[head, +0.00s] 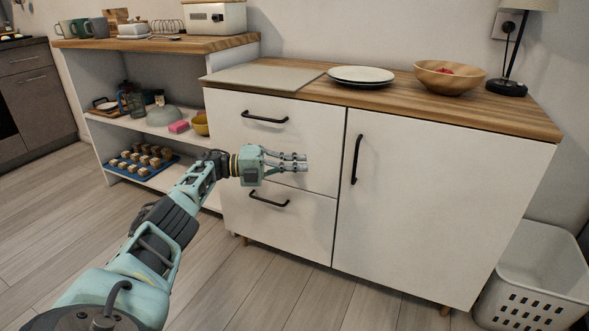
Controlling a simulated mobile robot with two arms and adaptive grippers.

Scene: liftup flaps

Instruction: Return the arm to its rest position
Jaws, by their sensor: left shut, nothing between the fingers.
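My left arm (170,220) reaches in from the bottom left, stretched forward. Its gripper (300,162) is shut and empty, pointing right in front of the white cabinet's drawer fronts. In the picture it lies between the upper drawer handle (265,117) and the lower drawer handle (269,199). I cannot tell how far the fingers are from the cabinet face. Both drawers and the cabinet door (430,190) look closed. My right gripper is not in view.
An open shelf (215,180) stands left of the cabinet, holding a tray of small blocks and dishes. A plate stack (361,75), a wooden bowl (449,77) and a lamp (507,86) stand on the countertop. A white basket (540,265) is at the right. Floor in front is clear.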

